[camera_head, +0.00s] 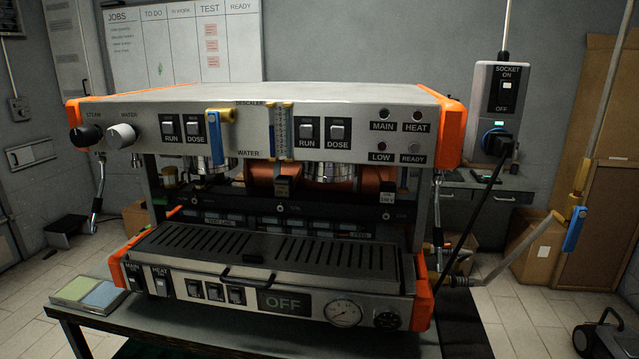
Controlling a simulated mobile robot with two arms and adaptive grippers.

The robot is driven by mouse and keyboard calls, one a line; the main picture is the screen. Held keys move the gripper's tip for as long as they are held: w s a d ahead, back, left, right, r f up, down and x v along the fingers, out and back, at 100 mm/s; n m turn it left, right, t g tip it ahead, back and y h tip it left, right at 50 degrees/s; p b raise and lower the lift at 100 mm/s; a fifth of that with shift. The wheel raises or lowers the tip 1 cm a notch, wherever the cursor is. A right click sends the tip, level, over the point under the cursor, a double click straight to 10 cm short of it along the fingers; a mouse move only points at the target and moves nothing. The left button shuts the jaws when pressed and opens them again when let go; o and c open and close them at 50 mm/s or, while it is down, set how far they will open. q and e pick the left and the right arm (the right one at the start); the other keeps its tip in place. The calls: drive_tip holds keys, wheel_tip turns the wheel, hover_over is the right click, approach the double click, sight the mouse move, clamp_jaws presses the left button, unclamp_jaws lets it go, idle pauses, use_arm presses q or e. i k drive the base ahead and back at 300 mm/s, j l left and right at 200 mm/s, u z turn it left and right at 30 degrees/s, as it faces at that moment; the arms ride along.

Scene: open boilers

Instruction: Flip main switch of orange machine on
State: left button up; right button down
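The orange machine (270,100) is a steel espresso machine with orange side panels, standing on a dark table. Its main switch (134,278) is a small rocker under the label MAIN, at the lower left end of the front panel. It is too small to tell which way it is tipped. The heat switch (160,282) sits just right of it. A display (284,302) on the same panel reads OFF. The MAIN lamp (384,114) at the upper right looks unlit. Neither of my grippers is in view.
A wall socket box (497,105) with an ON/OFF switch has a black plug and cable at the right. Knobs (121,136) and steam wands (98,195) stick out at the machine's left. Green and blue pads (90,292) lie beside the main switch. Space before the panel is clear.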

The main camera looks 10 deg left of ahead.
sight(134, 282)
drive_tip(key=u, duration=1.45)
